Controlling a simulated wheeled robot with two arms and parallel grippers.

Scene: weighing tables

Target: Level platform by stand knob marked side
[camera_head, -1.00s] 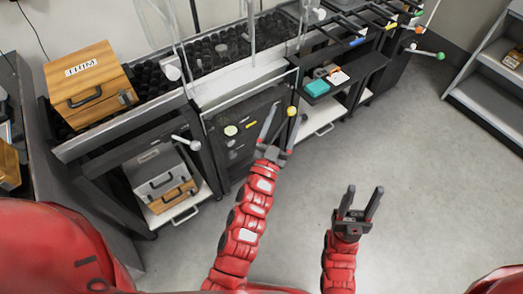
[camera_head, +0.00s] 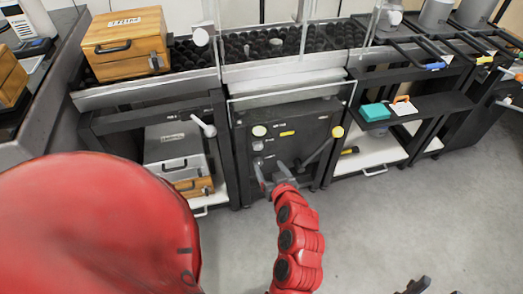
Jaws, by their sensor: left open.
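The weighing stand has a black front panel (camera_head: 312,118) below a platform of dark round bumps (camera_head: 290,42). The panel carries a pale round knob (camera_head: 259,131), a yellow label (camera_head: 287,133) and smaller grey knobs (camera_head: 257,146). A yellow-tipped lever (camera_head: 338,131) slants at its right; a white-tipped lever (camera_head: 210,130) is on the left neighbouring unit. My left gripper (camera_head: 269,176) is open and empty before the panel's lower left, near a small grey knob; I cannot tell if it touches. My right gripper (camera_head: 437,290) shows only separated fingertips at the bottom edge. Which side is marked is unclear.
A wooden box (camera_head: 125,42) stands on the left platform. A grey case (camera_head: 173,146) sits on the shelf below. A right shelf holds a teal block (camera_head: 375,111) and a white card (camera_head: 403,106). The floor (camera_head: 385,215) at right is clear.

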